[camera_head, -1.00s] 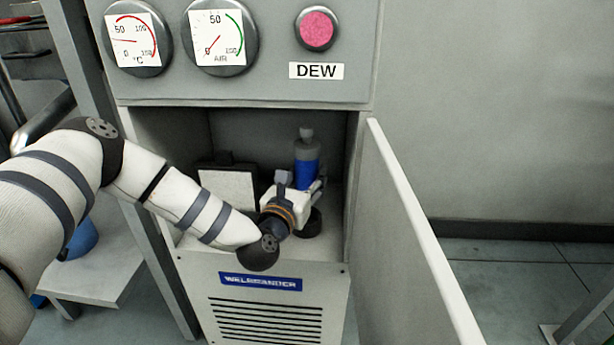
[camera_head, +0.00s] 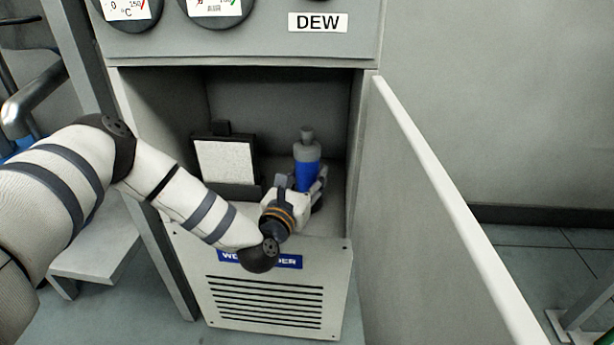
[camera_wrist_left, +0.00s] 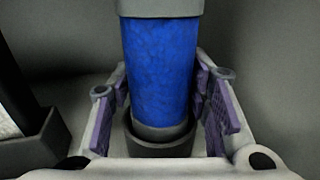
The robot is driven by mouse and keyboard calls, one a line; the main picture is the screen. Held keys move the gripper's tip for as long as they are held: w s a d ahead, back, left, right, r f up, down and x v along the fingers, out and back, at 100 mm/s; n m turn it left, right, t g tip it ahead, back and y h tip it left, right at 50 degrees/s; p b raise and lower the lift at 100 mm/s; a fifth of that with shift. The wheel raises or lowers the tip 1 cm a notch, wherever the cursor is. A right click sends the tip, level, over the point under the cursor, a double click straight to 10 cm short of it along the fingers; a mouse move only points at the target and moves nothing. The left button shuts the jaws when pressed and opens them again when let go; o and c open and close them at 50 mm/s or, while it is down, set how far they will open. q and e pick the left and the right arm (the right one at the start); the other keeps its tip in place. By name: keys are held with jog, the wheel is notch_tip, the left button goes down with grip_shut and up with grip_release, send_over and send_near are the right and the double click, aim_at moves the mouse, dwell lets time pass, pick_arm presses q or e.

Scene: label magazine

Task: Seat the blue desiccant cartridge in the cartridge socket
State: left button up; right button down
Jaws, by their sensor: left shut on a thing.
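The blue desiccant cartridge (camera_head: 307,174), with a grey shoulder and cap, stands upright inside the open cabinet bay. It also shows in the left wrist view (camera_wrist_left: 161,65). My left gripper (camera_head: 302,180) is shut on its lower part, one purple-padded finger on each side. The cartridge socket, a dark round cup (camera_wrist_left: 163,151), lies under the cartridge between the fingers in the left wrist view. The cartridge's grey lower end appears within the cup's rim; how deep it sits I cannot tell. In the head view the gripper mostly hides the socket. My right gripper is not in view.
A black-framed pale filter panel (camera_head: 226,163) stands left of the cartridge in the bay. The open door (camera_head: 440,215) reaches forward on the right. The bay's side walls are close, and the vented lower panel (camera_head: 265,295) is in front below.

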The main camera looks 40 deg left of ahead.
pick_arm(q)
jog(key=shift+f+b, duration=0.4)
jog(key=shift+f, duration=0.25)
jog(key=o, duration=1.5)
jog(key=shift+s, duration=0.15)
jog(key=v, duration=1.1)
jog(key=shift+s+d, duration=0.1)
jog(key=shift+s, duration=0.3)
